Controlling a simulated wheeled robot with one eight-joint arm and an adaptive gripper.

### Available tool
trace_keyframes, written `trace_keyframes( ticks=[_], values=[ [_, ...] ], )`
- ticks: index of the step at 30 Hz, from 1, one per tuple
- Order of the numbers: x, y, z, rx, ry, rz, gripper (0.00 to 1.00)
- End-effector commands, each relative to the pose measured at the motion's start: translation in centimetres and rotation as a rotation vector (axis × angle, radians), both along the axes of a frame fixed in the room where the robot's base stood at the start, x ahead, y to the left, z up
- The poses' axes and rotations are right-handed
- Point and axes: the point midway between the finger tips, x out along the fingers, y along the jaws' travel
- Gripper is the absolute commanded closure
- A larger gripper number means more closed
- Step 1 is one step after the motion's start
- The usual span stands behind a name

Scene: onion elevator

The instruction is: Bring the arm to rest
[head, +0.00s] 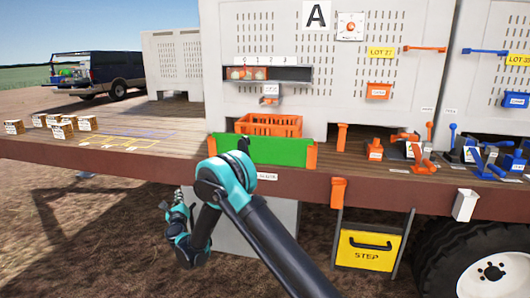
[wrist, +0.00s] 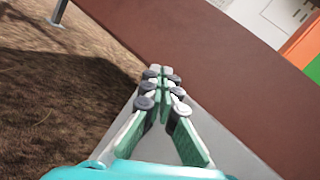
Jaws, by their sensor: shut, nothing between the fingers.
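My arm rises from the bottom of the head view, bends at a teal joint beside the green panel (head: 262,150), and folds down in front of the brown deck edge (head: 120,165). My gripper (head: 180,197) is low, just below the deck edge and left of a grey box (head: 262,222). In the wrist view the fingers of my gripper (wrist: 160,72) are together at the tips, with nothing between them. The grey box (wrist: 225,145) shows behind and beside them, and the brown deck side (wrist: 190,65) runs diagonally to the right.
An orange crate (head: 270,124) stands behind the green panel. Several small boxes (head: 60,128) are on the deck at left. Orange and blue fittings line the right side, above a yellow step (head: 368,250) and a wheel (head: 485,265). Bare ground (head: 80,235) lies open at left.

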Motion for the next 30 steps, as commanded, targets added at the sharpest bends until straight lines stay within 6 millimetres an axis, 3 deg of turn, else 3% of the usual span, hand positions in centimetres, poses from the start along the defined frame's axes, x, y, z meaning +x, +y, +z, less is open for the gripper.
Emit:
trace_keyframes(
  ticks=[1, 6, 13, 21, 26, 30],
  values=[
    [0.7, -1.6, 2.3, -0.074, -0.035, 0.015, 1.00],
    [1.6, -6.0, 7.8, -0.353, -0.146, 0.082, 1.00],
    [0.5, -13.0, 12.2, -0.750, -0.260, 0.171, 1.00],
    [-3.6, -22.8, 12.7, -1.228, -0.332, 0.300, 1.00],
    [-7.6, -29.3, 11.1, -1.502, -0.336, 0.404, 1.00],
    [-12.0, -35.4, 8.8, -1.729, -0.315, 0.518, 1.00]
  ],
)
